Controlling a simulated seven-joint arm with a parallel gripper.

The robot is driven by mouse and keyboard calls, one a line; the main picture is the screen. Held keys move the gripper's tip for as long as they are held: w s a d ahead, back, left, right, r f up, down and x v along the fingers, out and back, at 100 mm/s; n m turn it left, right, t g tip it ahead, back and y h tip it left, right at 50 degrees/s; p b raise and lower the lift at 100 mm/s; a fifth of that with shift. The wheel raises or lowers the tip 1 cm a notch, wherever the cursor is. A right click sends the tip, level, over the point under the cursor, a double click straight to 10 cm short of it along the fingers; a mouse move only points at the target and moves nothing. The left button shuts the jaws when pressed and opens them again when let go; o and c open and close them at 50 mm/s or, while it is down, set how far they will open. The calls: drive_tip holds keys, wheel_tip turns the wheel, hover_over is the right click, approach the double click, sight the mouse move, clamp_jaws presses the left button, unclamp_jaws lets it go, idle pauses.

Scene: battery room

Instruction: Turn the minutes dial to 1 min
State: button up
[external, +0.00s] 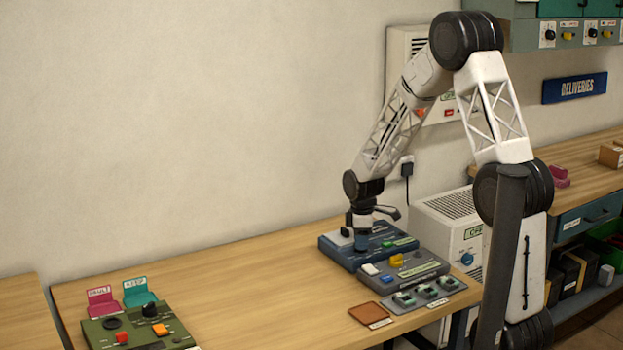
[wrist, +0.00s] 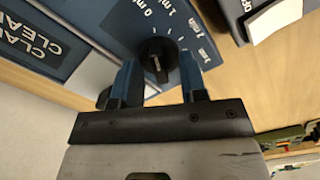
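The minutes dial (wrist: 156,58) is a black round knob on a blue panel (wrist: 112,22). White marks beside it read 0 min, 1 min, 2 min and what looks like 3 min. A pale line on the knob runs roughly up and down in the wrist view; I cannot tell exactly which mark it points at. My gripper (wrist: 160,80) has its two blue fingers apart, one on each side of the dial; contact is unclear. In the external view my gripper (external: 361,243) is down at the blue panel (external: 340,256) and hides the dial.
A grey panel (external: 432,270) with white, yellow and blue controls stands in front of the blue one. Another panel (external: 421,305) with several green switches is nearer. A green panel (external: 178,330) sits far left. The table's middle (external: 260,285) is clear.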

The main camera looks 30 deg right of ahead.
drive_tip(key=shift+c, duration=0.4)
clamp_jaws()
drive_tip(key=shift+m, duration=2.9)
drive_tip(key=shift+o, duration=0.4)
unclamp_jaws()
drive_tip(key=shift+r, duration=0.15)
